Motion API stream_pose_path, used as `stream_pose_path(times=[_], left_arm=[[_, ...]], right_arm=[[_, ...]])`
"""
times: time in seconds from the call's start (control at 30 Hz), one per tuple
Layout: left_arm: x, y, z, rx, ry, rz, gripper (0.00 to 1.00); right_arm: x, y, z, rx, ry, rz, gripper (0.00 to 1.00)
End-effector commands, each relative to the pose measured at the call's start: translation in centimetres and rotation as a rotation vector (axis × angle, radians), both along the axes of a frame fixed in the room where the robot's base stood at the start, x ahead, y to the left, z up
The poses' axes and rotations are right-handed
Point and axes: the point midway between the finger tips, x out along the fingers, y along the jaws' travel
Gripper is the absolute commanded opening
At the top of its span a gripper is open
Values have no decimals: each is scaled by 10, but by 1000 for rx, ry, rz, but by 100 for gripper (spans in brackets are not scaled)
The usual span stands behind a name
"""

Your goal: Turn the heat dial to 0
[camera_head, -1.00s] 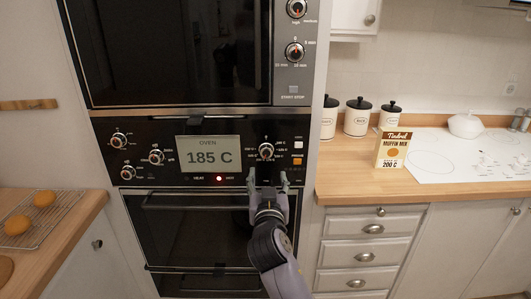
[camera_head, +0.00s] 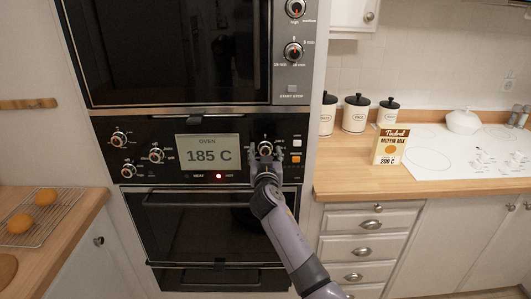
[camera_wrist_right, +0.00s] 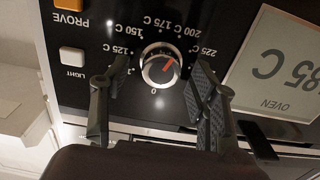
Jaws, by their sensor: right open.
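The heat dial (camera_head: 265,148) is a silver-rimmed knob right of the oven display (camera_head: 208,150), which reads 185 C. In the right wrist view the dial (camera_wrist_right: 160,66) appears upside down, with 0 below it. Its orange-red pointer aims to the upper right, toward the 200 C side. My right gripper (camera_head: 265,155) is at the panel, in front of the dial's lower part. In the wrist view, my open right fingers (camera_wrist_right: 159,72) stand on either side of the dial, with visible gaps. My left gripper is out of view.
An orange PROVE button (camera_wrist_right: 68,18) and a white LIGHT button (camera_wrist_right: 72,56) sit beside the dial. Three knobs are left of the display. The oven door handle (camera_head: 205,205) runs below the panel. A muffin mix box (camera_head: 391,147) stands on the right counter.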

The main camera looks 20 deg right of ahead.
Motion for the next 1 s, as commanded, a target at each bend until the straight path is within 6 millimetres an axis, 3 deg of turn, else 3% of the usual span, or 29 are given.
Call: stream_pose_path(times=[0.2,0.9,1.0], left_arm=[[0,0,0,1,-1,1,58],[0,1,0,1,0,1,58],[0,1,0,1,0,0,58]], right_arm=[[0,0,0,0,-1,0,53],[0,0,0,0,-1,0,8],[0,0,0,-3,0,0,7]])
